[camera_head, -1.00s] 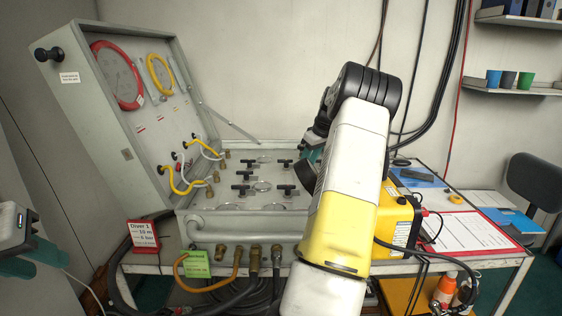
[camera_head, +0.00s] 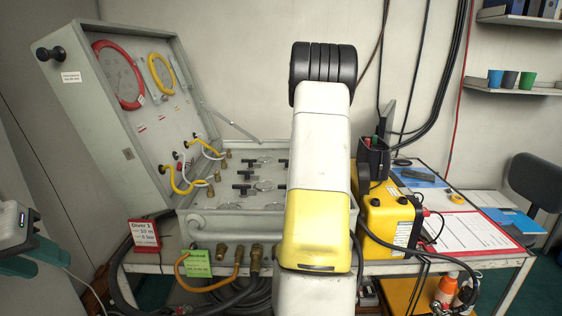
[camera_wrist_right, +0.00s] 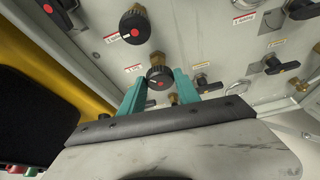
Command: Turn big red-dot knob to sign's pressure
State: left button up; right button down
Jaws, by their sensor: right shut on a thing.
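In the right wrist view, a black knob with a red dot (camera_wrist_right: 158,77) sits between the teal fingertips of my right gripper (camera_wrist_right: 160,88), which is shut on it. Another black knob with a red dot (camera_wrist_right: 134,27) is above and left of it, apart from the fingers. In the head view my right arm hides the right gripper and the right part of the panel case (camera_head: 220,226). The red-framed sign (camera_head: 144,234) stands at the case's front left; it reads Diver 1, 10 m and a blurred bar figure. My left gripper (camera_head: 32,262) is at the left edge, away from the panel.
The open lid (camera_head: 115,120) holds a red-ringed gauge (camera_head: 118,75) and a yellow-ringed gauge (camera_head: 161,74). Several black T-handles and hose fittings crowd the panel. A yellow box (camera_head: 390,222) and a red-edged sheet (camera_head: 470,232) lie to the right. A green tag (camera_head: 197,263) hangs in front.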

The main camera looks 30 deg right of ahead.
jog(key=m, duration=0.2)
jog(key=m+g+h, duration=0.1)
jog(key=shift+w+a+m, duration=0.15)
jog(key=shift+w+m, duration=0.05)
jog(key=shift+m, duration=0.2)
jog(key=m+g, duration=0.1)
jog(key=m, duration=0.3)
jog(key=shift+w+m+g+h, duration=0.15)
jog(key=shift+m+g+h, duration=0.15)
jog(key=shift+g+h, duration=0.1)
jog(key=m+g, duration=0.1)
jog(key=m, duration=0.3)
jog(key=shift+w+g, duration=0.15)
jog(key=shift+g, duration=0.25)
jog(key=shift+w+m+g, duration=0.15)
jog(key=shift+m+g, duration=0.45)
jog(key=shift+m, duration=1.4)
jog(key=shift+y, duration=0.3)
jog(key=c, duration=0.9)
grip_release()
